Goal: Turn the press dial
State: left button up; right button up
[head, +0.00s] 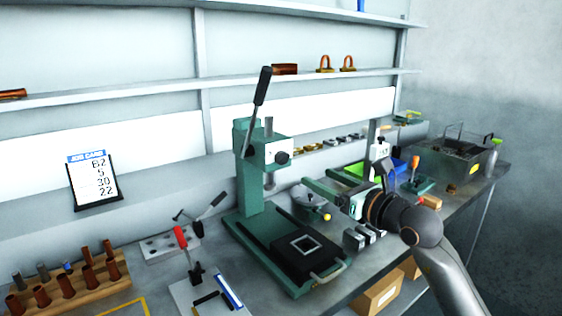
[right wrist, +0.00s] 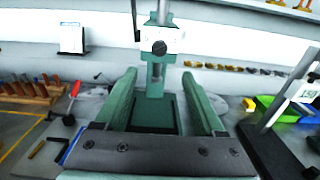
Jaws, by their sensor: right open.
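The green press (head: 258,185) stands at the middle of the bench, with a black lever up. A round black dial (head: 282,157) sits on the white face of its head. In the right wrist view the dial (right wrist: 159,47) is ahead, above and between my fingertips. My right gripper (head: 318,178) has green fingers, spread apart and empty, pointing at the press from the right. Its fingers (right wrist: 160,82) also show in the right wrist view, apart from the dial. The dial's marks are too small to read. My left gripper is not in view.
A job card (head: 93,180) leans at the back left, reading B2, 5, 30, 22. A wooden rack (head: 85,288) of copper pieces stands front left. A red-handled clamp (head: 186,255) is left of the press. Bins and a grey basin (head: 455,160) lie right.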

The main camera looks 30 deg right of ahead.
aim_at(285, 160)
jog(key=w+p, duration=0.1)
jog(key=w, duration=0.6)
jog(key=w+a+p, duration=0.1)
jog(key=w, duration=0.2)
jog(key=shift+w+r+p, duration=0.1)
jog(key=shift+w+p, duration=0.1)
jog(key=shift+p, duration=0.15)
jog(key=shift+w, duration=0.75)
grip_shut()
